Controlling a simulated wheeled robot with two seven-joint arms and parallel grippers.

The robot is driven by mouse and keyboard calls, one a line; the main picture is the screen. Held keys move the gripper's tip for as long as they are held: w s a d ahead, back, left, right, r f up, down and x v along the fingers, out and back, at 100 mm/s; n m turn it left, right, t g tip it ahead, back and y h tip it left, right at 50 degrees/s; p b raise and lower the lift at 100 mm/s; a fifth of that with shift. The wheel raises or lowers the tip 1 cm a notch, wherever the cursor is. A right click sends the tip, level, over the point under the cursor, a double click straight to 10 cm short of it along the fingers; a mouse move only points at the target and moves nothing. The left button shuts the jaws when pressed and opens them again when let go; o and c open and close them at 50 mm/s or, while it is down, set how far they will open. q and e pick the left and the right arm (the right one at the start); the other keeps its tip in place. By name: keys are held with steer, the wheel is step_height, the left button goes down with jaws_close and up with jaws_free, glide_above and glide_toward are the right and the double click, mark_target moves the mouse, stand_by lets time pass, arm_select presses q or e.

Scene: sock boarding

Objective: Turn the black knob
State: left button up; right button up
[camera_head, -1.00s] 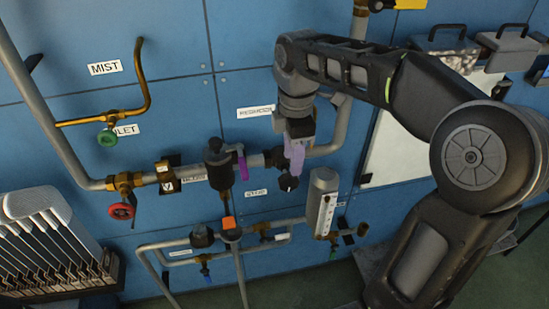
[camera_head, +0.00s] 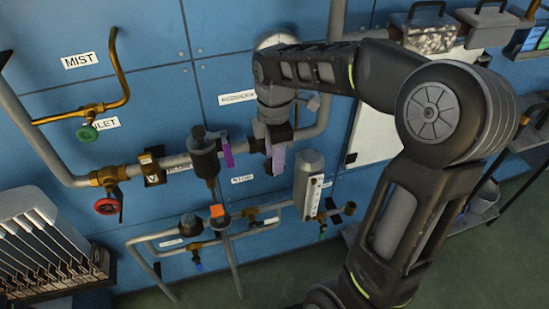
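My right gripper (camera_head: 275,158) is at the pipe on the blue wall panel, just right of the black cylindrical regulator. One purple finger shows, pointing down. A small dark part (camera_head: 268,167) shows beside that finger; it seems to be the black knob, mostly covered by the gripper. I cannot tell whether the fingers touch it or how far apart they are. My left gripper is not in view.
A black regulator (camera_head: 204,157) with a purple tag (camera_head: 228,153) stands close left of the gripper. A clear-fronted flow meter (camera_head: 308,184) is close on the right. A red valve wheel (camera_head: 107,206) and a green one (camera_head: 87,133) are farther left.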

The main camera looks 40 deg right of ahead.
steer(key=shift+f, duration=0.8)
jaws_close()
